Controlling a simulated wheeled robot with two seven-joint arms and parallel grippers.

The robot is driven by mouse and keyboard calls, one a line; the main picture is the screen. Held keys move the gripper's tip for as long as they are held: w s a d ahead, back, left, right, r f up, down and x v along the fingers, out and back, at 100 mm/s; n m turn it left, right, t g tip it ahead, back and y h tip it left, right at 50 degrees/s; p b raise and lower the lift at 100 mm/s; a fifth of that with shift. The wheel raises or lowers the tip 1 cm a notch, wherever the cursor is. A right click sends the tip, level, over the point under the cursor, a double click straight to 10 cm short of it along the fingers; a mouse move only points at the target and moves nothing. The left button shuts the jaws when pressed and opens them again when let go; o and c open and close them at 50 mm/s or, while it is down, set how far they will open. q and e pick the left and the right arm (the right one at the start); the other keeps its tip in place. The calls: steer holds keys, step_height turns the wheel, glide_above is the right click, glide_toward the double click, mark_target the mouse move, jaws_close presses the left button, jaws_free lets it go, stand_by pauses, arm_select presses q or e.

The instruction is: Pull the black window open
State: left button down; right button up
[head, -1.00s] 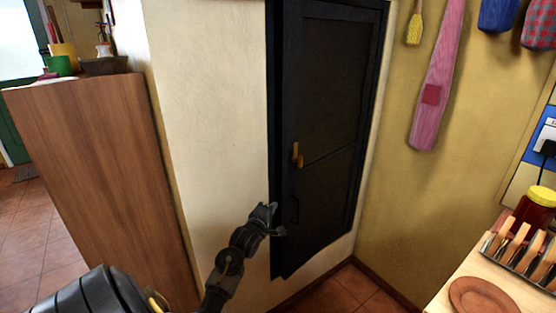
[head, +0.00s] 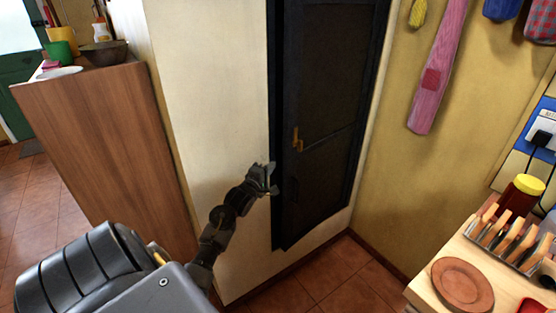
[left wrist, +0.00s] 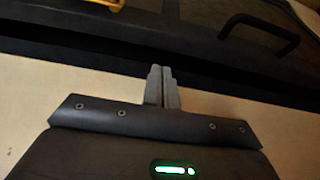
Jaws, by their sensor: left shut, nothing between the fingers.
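The black window (head: 325,115) is a tall dark panel in a black frame on the wall, in the middle of the head view. A small yellow-orange latch (head: 297,140) sits near its left edge. In the left wrist view, part of the yellow latch (left wrist: 105,5) shows at the top left and a black bar handle (left wrist: 262,25) at the top right. My left gripper (head: 268,178) is at the left edge of the black frame, below the latch. Its fingers (left wrist: 162,80) are shut and empty, pointing at the frame edge. My right gripper is not in view.
A wooden cabinet (head: 95,140) with pots and a bowl on top stands at the left. A light wooden counter (head: 430,280) with a round brown plate (head: 462,284), a utensil rack and a jar is at the right. Tiled floor (head: 340,275) is clear between.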

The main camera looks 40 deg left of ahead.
arm_select(q)
steer(key=shift+x, duration=2.95)
